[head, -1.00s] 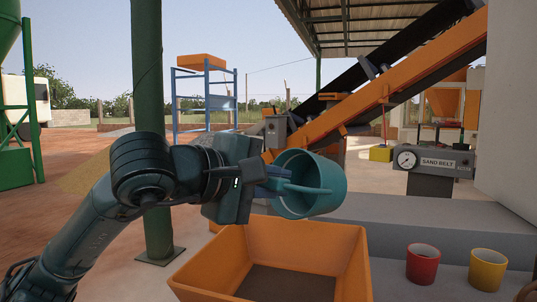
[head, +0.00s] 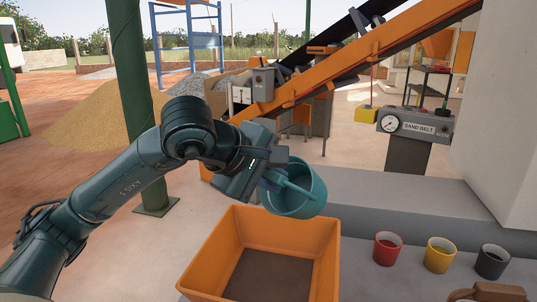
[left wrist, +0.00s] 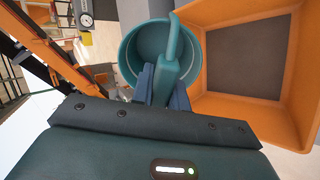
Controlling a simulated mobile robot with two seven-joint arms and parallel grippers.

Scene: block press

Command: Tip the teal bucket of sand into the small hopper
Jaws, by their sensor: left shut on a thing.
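The teal bucket (head: 300,203) hangs in the air in the head view, just behind the far rim of the hopper. My left gripper (head: 270,180) is shut on its handle. The bucket is tilted, its mouth facing up and toward the camera. In the left wrist view the bucket (left wrist: 135,50) shows a bare teal inside; I see no sand in it. The small hopper (head: 325,262) is an orange open box with sloping walls and a flat dark brown bottom. It also shows in the left wrist view (left wrist: 245,18), beside the bucket.
A red mug (head: 387,250), a yellow mug (head: 439,255) and a dark mug (head: 492,262) stand right of the hopper. A sand belt gauge box (head: 415,125) and an orange conveyor (head: 350,60) are behind. A green post (head: 130,100) stands at the left.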

